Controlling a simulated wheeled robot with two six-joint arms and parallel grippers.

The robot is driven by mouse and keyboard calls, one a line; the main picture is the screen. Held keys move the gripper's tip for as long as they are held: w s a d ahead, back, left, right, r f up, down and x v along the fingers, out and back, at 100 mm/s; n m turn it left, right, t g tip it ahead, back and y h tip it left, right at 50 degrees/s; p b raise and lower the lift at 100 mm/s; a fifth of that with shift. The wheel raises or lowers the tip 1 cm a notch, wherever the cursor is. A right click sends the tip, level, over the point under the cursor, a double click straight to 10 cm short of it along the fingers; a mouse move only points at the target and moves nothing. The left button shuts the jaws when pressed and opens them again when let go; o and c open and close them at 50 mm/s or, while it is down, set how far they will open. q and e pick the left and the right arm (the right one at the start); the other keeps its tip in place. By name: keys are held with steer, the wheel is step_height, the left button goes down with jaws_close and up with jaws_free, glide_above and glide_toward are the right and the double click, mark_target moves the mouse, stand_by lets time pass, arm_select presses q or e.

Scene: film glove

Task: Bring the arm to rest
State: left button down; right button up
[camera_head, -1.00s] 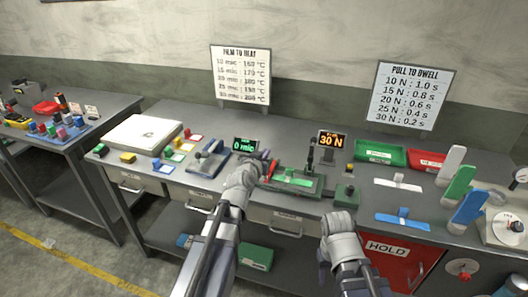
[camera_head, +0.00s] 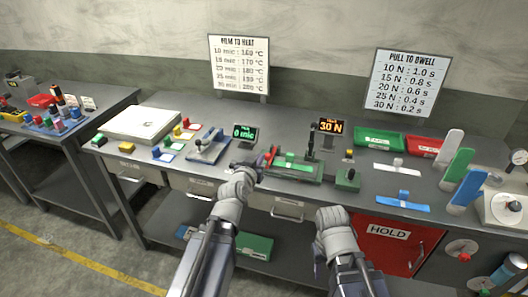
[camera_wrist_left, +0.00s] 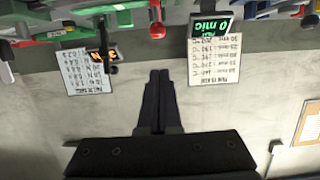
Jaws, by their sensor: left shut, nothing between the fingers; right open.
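My left arm reaches up from the bottom of the head view, and its gripper (camera_head: 257,172) is over the bench's front edge, just left of the green-plated press fixture (camera_head: 290,168). In the left wrist view the two dark fingers of this gripper (camera_wrist_left: 158,76) lie together, shut with nothing between them. That view shows the wall and signs upside down. My right gripper (camera_head: 333,214) is low in front of the bench, before the red HOLD door (camera_head: 390,240). Its fingers are hard to make out, and it holds nothing visible.
The bench (camera_head: 225,174) carries a 0 mic display (camera_head: 244,133), a 30 N display (camera_head: 327,126), a green tray (camera_head: 378,143), a red tray (camera_head: 424,147) and upright green (camera_head: 459,172) and blue (camera_head: 467,191) paddles. A white slab (camera_head: 140,123) lies at left. The floor in front is clear.

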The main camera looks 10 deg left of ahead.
arm_select(q)
steer(key=s+d+f+m+g+h, duration=0.2)
steer(key=s+d+f+m+g, duration=0.1)
steer(key=s+d+f+g, duration=0.75)
steer(key=s+d+f+g+y, duration=0.1)
steer(key=s+f+g+y, duration=0.1)
steer(key=s, duration=0.4)
steer(key=s+d+f+g+y, duration=0.2)
steer(key=s+f+g, duration=0.1)
steer(key=s, duration=0.4)
steer(key=shift+s+d+f, duration=0.15)
steer(key=shift+s+f, duration=0.1)
steer(key=shift+f, duration=0.25)
